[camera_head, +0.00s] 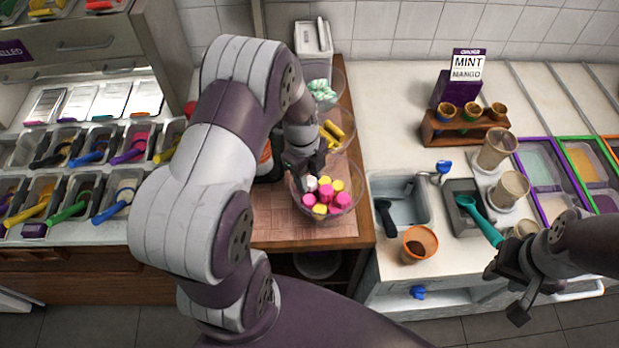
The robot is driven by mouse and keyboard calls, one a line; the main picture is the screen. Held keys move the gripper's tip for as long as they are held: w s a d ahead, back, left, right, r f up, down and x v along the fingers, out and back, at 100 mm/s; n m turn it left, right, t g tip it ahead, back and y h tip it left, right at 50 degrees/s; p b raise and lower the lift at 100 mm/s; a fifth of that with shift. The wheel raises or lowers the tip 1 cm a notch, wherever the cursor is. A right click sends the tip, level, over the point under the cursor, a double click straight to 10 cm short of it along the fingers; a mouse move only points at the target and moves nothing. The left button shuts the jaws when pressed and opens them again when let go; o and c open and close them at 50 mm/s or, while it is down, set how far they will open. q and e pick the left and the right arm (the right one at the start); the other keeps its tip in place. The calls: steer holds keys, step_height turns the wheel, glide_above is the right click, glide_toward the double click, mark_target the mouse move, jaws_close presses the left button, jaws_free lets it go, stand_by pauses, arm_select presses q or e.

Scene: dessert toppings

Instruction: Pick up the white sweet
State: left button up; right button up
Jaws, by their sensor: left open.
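The white sweet (311,183) lies at the left side of a clear bowl (352,207), among pink and yellow sweets (325,193). My left gripper (305,170) is open and points down at the bowl's left edge, right by the white sweet. Part of its fingers is dark against the bowl, and I cannot tell whether they touch the sweet.
Two more clear bowls stand behind, one with yellow sticks (333,134) and one with pale green pieces (320,90). A sink (405,203), an orange cup (418,244) and a grey container with a teal scoop (477,215) are to the right. Topping bins line the left.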

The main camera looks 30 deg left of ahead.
arm_select(q)
steer(key=shift+f, duration=0.3)
steer(key=shift+w+d, duration=0.15)
steer(key=c, duration=0.5)
steer(key=shift+o, duration=0.2)
